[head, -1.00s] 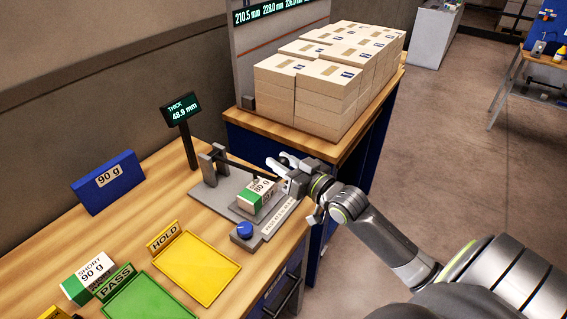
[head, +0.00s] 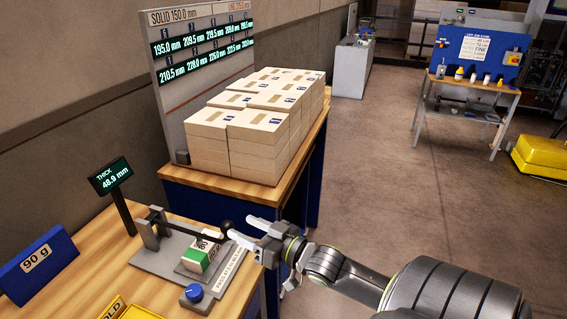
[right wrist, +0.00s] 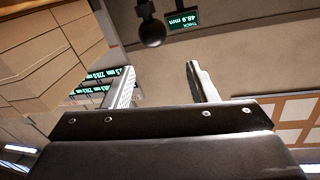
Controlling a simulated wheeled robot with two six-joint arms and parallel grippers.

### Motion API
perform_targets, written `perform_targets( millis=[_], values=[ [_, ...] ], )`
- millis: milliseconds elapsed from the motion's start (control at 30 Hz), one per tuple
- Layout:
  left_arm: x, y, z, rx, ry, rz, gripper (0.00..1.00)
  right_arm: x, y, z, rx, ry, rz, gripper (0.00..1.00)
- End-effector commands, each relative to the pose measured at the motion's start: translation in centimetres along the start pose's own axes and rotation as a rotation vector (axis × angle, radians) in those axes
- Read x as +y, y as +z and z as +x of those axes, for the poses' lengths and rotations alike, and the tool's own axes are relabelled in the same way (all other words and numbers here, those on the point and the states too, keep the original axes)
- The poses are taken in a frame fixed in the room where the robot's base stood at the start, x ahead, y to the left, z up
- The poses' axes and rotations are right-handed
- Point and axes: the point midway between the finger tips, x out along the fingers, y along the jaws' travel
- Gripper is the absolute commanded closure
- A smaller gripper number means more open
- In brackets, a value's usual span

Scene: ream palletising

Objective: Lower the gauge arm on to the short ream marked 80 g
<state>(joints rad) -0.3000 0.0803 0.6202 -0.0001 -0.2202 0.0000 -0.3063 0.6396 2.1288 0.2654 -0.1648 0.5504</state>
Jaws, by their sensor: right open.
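The short ream (head: 199,257), white with a green end, lies on the grey gauge plate (head: 160,262). Its top label is partly covered. The black gauge arm (head: 190,233) reaches from its bracket across above the ream, and its foot appears to rest on the ream's top. The arm ends in a round black knob (head: 226,226), which also shows in the right wrist view (right wrist: 151,32). My right gripper (head: 243,229) is open and empty, its fingertips close to the knob but not closed on it. The thickness display (head: 111,176) reads 48.9 mm. My left gripper is not in view.
A blue knob (head: 194,293) sits on the gauge's front corner. Behind, a large stack of cartons (head: 250,125) stands on a bench before a display board (head: 200,50). Open floor (head: 400,200) lies to the right.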

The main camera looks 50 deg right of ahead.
Motion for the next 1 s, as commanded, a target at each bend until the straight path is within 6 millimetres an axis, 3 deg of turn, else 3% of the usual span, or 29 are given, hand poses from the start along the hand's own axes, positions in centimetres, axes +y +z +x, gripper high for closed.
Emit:
perform_targets(
  millis=[300,600,1000],
  values=[
    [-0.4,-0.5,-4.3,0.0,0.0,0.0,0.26,-0.1,-0.6,-5.1,-0.005,0.0,0.001,0.48],
    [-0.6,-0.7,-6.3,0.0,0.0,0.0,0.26,-0.1,-0.2,-8.8,-0.003,-0.002,0.0,0.48],
    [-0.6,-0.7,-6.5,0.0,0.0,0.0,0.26,0.0,-0.1,-9.8,0.001,-0.002,-0.001,0.48]
  ],
)
